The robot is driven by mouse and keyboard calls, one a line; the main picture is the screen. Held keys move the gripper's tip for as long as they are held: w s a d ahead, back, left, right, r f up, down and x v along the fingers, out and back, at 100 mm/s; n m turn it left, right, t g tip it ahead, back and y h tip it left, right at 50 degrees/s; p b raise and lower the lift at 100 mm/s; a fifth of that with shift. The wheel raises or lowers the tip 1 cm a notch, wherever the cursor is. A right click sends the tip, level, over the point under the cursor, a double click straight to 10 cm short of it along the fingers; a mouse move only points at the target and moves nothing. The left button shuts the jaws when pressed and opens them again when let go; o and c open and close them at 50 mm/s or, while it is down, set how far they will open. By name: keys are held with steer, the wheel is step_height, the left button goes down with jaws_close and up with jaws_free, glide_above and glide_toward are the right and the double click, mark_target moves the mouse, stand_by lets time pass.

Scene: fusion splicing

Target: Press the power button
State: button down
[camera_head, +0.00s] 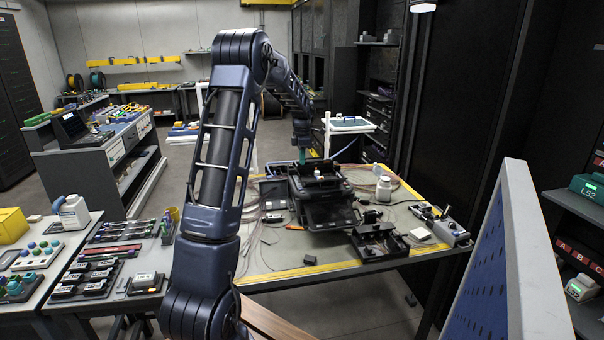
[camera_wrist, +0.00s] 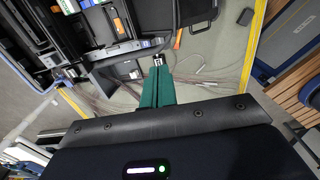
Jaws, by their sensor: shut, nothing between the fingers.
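The black fusion splicer (camera_head: 328,212) stands on the work table in the head view, with its dark screen side toward the camera. In the wrist view dark equipment that looks like part of it fills the upper left (camera_wrist: 60,45). The power button is too small to make out in either view. My gripper (camera_wrist: 158,62) shows in the wrist view as green fingers, closed together and empty. In the head view my gripper (camera_head: 302,156) is a small teal shape at the far side of the splicer, just above its top. I cannot tell whether it touches anything.
The table (camera_head: 300,258) has yellow-taped edges and loose cables. A white bottle (camera_head: 383,188), a black fixture (camera_head: 378,241) and a grey metal device (camera_head: 451,230) stand right of the splicer. A blue perforated panel (camera_head: 485,275) rises at the front right.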

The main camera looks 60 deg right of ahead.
mark_target(302, 192)
step_height(302, 192, down, 13)
steer(key=shift+f, duration=0.1)
stand_by(0.4)
steer(key=shift+a+f, duration=0.15)
steer(key=shift+f, duration=0.9)
step_height(302, 192, up, 15)
steer(key=shift+d, duration=0.2)
stand_by(0.8)
